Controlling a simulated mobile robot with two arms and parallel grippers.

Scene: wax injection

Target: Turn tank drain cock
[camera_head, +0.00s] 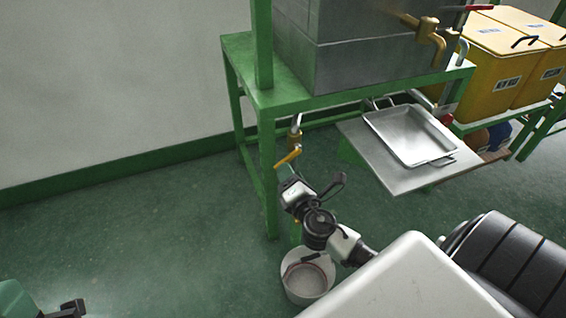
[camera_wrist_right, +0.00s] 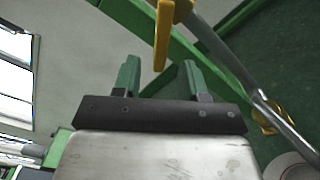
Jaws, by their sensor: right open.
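The drain cock is a brass valve (camera_head: 295,130) with a yellow lever handle (camera_head: 288,157), below the grey metal tank (camera_head: 365,60) beside the green stand's front leg. The handle slants down to the left. My right gripper (camera_head: 296,190) is just below it, its fingers hard to make out there. In the right wrist view my right gripper (camera_wrist_right: 161,75) is open, with two green fingers apart. The yellow handle (camera_wrist_right: 163,35) points down toward the gap between them, near the tips. I cannot tell whether they touch it.
A white bucket (camera_head: 300,290) stands on the floor below my right wrist. A metal tray (camera_head: 405,136) lies on a plate at the stand's right. A brass tap (camera_head: 430,38) sticks out of the tank. Yellow bins (camera_head: 500,75) stand at right.

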